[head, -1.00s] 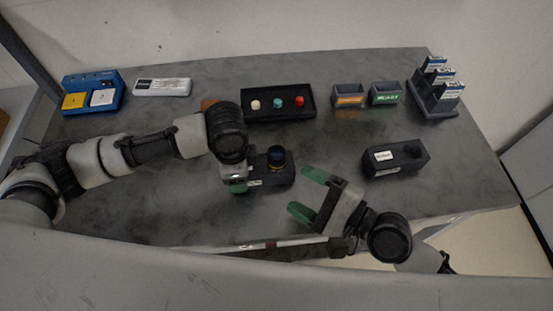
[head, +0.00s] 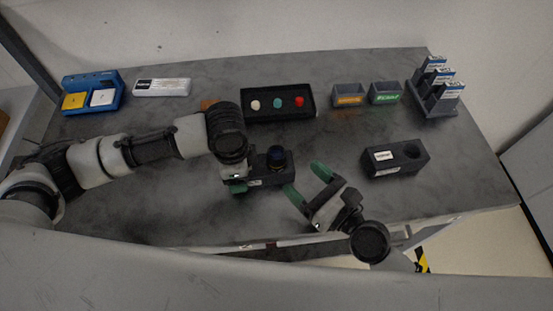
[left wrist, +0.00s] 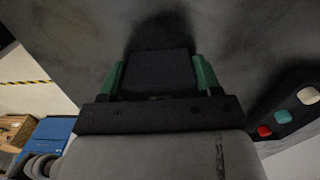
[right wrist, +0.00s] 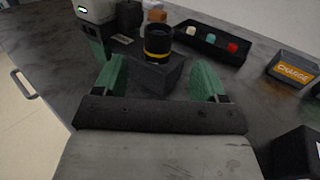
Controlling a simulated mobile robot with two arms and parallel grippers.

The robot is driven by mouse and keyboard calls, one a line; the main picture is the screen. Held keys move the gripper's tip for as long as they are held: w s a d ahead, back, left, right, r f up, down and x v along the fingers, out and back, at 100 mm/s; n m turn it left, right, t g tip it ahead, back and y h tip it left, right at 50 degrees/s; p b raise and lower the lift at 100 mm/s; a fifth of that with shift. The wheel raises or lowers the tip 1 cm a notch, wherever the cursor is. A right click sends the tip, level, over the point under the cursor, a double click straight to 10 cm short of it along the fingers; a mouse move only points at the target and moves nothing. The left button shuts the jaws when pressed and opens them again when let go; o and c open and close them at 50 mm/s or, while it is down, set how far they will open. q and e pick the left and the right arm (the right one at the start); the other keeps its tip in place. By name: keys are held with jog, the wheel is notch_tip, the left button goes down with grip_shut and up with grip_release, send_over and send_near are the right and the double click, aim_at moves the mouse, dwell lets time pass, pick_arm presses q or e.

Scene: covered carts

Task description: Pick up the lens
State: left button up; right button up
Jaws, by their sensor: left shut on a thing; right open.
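The lens (head: 276,157) is a dark upright cylinder standing on the right part of a black block (head: 284,174). In the right wrist view the lens (right wrist: 158,42) shows a yellow ring, and the block (right wrist: 158,76) lies ahead between the fingers. My left gripper (head: 236,184) is shut on the left part of the block; in the left wrist view its green fingers (left wrist: 158,78) flank the block's dark body (left wrist: 160,72). My right gripper (head: 306,181) is open and empty, its fingers pointing up-left toward the block, short of the lens.
A second black block (head: 396,160) with a round hole stands to the right. A black tray (head: 279,115) with coloured knobs, two small labelled bins (head: 348,96), a box rack (head: 436,103) and a blue device (head: 92,92) stand at the back.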

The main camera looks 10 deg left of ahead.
aim_at(283, 162)
jog(key=shift+x, duration=3.5)
jog(key=shift+s+f, duration=0.15)
jog(key=shift+c, duration=0.4)
jog(key=c, duration=1)
